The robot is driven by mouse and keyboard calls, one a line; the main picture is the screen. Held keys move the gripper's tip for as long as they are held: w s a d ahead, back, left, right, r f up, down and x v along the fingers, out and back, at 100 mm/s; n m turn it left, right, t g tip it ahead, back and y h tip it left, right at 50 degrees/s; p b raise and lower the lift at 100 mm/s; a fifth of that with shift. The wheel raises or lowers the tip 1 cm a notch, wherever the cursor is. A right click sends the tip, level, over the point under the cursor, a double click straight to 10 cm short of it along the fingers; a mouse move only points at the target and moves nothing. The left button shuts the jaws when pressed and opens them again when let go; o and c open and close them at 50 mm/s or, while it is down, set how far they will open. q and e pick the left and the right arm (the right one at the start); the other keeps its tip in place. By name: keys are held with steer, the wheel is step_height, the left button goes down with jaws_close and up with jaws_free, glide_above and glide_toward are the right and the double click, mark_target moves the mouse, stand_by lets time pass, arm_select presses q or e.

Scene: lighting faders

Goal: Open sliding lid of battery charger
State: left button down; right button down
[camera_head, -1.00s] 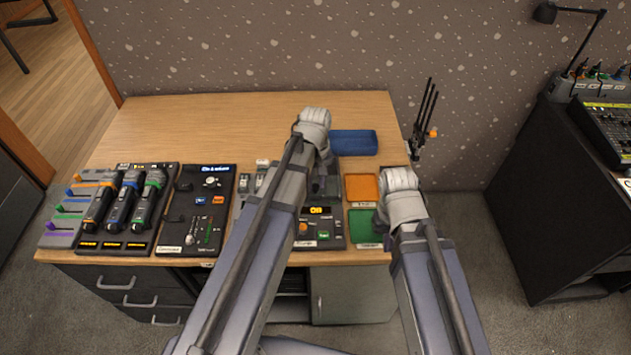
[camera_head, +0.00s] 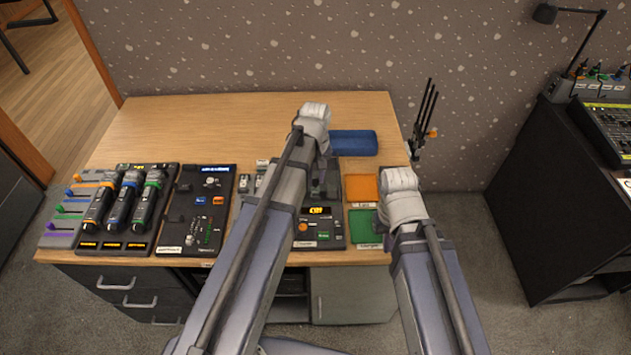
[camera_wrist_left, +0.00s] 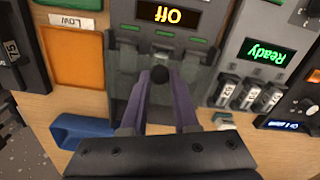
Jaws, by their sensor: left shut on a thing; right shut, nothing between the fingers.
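The battery charger (camera_head: 329,228) is a dark box near the front of the desk, with a lit yellow "Off" display that also shows in the left wrist view (camera_wrist_left: 170,14). Its grey, see-through lid (camera_wrist_left: 122,62) has a small black knob. My left gripper (camera_wrist_left: 160,80) is shut on this knob, one purple finger on each side. In the head view, my left gripper (camera_head: 324,185) is partly hidden behind its own wrist. My right gripper (camera_head: 402,186) is over the right edge of the desk, beside the coloured trays. It is shut and empty, its fingertips mostly hidden.
A blue box (camera_head: 355,143) lies behind the charger. Orange (camera_head: 361,187) and green (camera_head: 362,225) trays lie right of it. Small batteries (camera_head: 244,184), a dark control panel (camera_head: 197,205) and a dock with several handheld units (camera_head: 120,205) stand left. The desk's back left is clear.

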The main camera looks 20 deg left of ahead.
arm_select(q)
steer(key=w, duration=0.2)
steer(key=w+a, duration=0.1)
steer(key=w, duration=0.2)
steer(key=w+a, duration=0.1)
steer(key=w, duration=0.1)
steer(key=shift+w+a, duration=0.1)
steer(key=shift+w, duration=0.25)
steer(key=shift+s, duration=0.1)
steer(key=c, duration=0.7)
jaws_free()
steer(key=shift+o, duration=0.2)
steer(key=shift+r, duration=0.15)
step_height(320, 180, up, 8)
steer(key=p, duration=0.7)
steer(key=shift+f+p, duration=0.25)
steer(key=shift+p, duration=0.15)
